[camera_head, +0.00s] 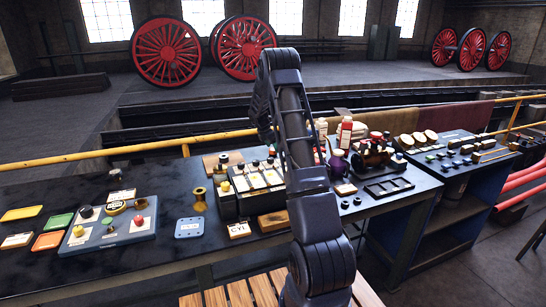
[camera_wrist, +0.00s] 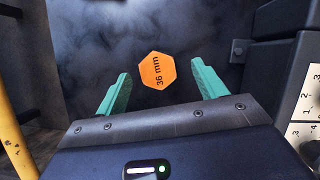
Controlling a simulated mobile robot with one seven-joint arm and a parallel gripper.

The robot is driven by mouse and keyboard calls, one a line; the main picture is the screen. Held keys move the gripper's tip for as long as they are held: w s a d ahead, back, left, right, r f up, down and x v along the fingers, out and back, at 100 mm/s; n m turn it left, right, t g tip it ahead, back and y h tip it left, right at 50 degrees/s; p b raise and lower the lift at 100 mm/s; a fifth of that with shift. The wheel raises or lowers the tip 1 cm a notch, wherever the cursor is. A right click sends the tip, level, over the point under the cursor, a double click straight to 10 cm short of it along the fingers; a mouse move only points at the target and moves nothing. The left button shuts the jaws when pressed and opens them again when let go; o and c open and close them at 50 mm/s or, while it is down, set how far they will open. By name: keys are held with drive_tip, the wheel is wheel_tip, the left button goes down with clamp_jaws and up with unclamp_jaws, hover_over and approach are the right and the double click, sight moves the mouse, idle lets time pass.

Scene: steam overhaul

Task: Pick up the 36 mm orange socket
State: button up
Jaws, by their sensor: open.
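The orange hexagonal socket (camera_wrist: 157,70), marked "36 mm", shows in the wrist view against a dark, cloudy-patterned surface. Its printed face is toward the camera. My gripper (camera_wrist: 162,75) is open, with one green finger to each side of the socket in the picture. A gap shows between the socket and each finger. I cannot tell how far the fingertips are above the socket. In the head view I cannot make out this socket or the fingers, and my arm covers the middle of the bench.
A dark stepped rack (camera_head: 228,207) with white labels stands close by; a labelled dark block (camera_wrist: 304,105) edges the right of the wrist view. A yellow rail (camera_wrist: 14,125) runs at its left. The bench (camera_head: 60,190) also bears a blue-grey tray (camera_head: 88,244) and a brass piece (camera_head: 199,199).

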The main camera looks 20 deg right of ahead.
sight(273, 149)
drive_tip(key=shift+x, duration=2.65)
drive_tip(key=shift+w+a, duration=0.15)
drive_tip(key=c, duration=1.4)
drive_tip(key=shift+o, duration=0.2)
